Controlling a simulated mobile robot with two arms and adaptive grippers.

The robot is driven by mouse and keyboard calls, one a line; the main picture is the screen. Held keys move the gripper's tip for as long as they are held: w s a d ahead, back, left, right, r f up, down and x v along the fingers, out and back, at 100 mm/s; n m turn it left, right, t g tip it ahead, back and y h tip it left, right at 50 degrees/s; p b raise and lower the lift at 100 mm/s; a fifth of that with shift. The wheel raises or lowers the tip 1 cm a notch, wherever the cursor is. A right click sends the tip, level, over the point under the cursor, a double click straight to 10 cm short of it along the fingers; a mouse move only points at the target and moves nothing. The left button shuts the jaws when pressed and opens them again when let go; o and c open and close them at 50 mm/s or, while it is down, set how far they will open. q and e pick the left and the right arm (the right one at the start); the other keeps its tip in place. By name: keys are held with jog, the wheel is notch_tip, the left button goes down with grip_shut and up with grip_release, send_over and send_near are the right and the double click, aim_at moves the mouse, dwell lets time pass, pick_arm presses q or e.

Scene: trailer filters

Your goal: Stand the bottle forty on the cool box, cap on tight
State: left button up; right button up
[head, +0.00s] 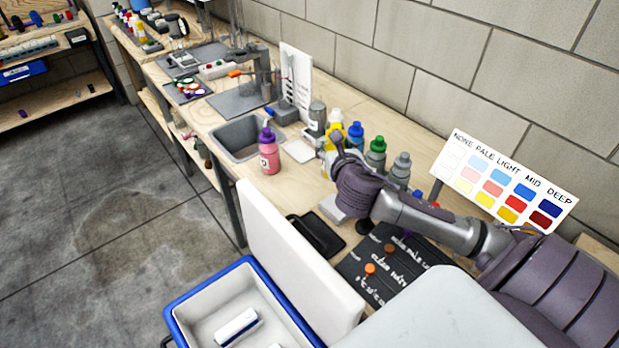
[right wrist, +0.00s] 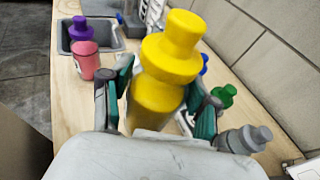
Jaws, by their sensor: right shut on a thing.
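My right gripper (head: 345,150) is shut on a yellow bottle (head: 334,127) above the bench. In the right wrist view, the right gripper (right wrist: 163,100) has a teal pad on each side of the yellow bottle (right wrist: 165,92), whose yellow cap is on. No number is readable on it. The cool box (head: 177,305) is a white box with a blue rim at the bottom; its white lid (head: 290,255) stands raised and a white and blue item lies inside. A pink bottle (head: 270,158) with a purple cap stands by the sink; its label is unreadable. My left gripper is out of view.
Blue-capped (head: 355,135), green-capped (head: 376,153) and grey (head: 400,170) bottles stand close to the right gripper. A sink (head: 232,140) is set in the bench. A dark board (head: 375,285), a black tray (head: 316,236) and a colour chart (head: 505,180) are nearby.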

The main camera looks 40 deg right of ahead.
jog(key=w+a+f, duration=0.1)
jog(key=w+f, duration=0.2)
jog(key=w+a+f, duration=0.1)
jog(key=w+f, duration=0.3)
jog(key=w+a+f, duration=0.1)
jog(key=w+f, duration=0.2)
jog(key=shift+w+a+f, duration=0.2)
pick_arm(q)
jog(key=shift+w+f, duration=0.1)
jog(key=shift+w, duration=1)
pick_arm(e)
jog(key=o, duration=1.5)
jog(key=shift+f, duration=0.15)
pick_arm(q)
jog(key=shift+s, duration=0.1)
pick_arm(e)
jog(key=shift+o, duration=0.2)
